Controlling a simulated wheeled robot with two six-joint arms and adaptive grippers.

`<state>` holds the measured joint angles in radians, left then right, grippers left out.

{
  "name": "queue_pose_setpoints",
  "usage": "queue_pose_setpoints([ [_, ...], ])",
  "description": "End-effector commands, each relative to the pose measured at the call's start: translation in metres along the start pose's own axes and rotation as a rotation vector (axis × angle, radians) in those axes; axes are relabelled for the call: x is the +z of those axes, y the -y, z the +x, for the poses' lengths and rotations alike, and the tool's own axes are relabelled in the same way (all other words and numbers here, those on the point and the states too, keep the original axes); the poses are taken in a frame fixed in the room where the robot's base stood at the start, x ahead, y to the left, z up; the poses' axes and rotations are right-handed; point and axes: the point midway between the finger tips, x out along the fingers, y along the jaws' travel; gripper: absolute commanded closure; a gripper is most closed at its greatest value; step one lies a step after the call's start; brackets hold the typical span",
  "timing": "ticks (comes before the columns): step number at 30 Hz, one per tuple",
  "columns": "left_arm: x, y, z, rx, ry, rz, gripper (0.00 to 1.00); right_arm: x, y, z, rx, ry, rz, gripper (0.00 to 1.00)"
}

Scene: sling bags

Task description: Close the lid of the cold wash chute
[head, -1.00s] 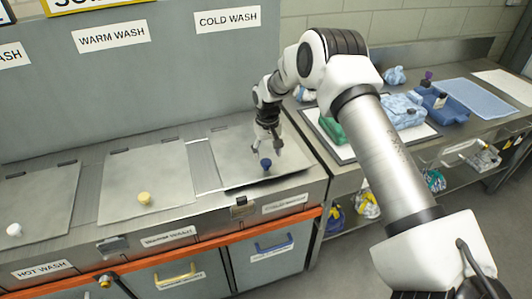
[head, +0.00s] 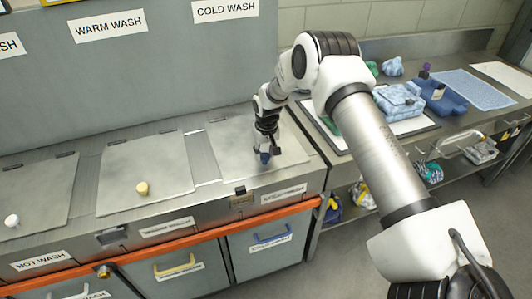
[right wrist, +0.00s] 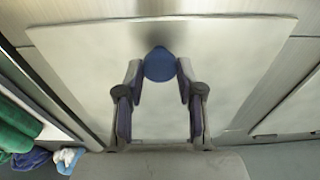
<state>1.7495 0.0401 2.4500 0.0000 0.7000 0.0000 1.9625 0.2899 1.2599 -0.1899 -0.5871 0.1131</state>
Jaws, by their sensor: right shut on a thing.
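The cold wash lid (head: 232,145) is a grey metal plate with a blue knob (head: 264,158). It lies flat, or very nearly flat, on the counter below the COLD WASH sign (head: 225,10). My right gripper (head: 266,151) points down at the knob. In the right wrist view its fingers (right wrist: 159,78) are on either side of the blue knob (right wrist: 160,64), closed on it, above the pale lid (right wrist: 85,70). My left gripper is not in view.
The warm wash lid (head: 120,175), with a yellow knob, and the hot wash lid (head: 50,190), with a white knob, lie flat to the left. A bench (head: 400,150) with folded blue cloths (head: 398,98) stands to the right.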

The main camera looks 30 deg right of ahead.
Motion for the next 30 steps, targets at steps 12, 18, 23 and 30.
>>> queue_pose_setpoints([
  [12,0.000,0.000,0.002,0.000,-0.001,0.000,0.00,0.009,0.000,0.009,0.001,0.020,0.001,0.36],
  [18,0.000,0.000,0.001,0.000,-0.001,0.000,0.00,0.007,0.000,0.007,0.001,0.017,0.001,0.36],
  [23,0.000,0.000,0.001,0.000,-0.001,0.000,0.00,0.006,0.001,-0.008,-0.001,0.015,0.001,0.36],
  [30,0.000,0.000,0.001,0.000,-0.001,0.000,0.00,0.003,0.001,-0.067,-0.001,0.016,0.000,0.36],
])
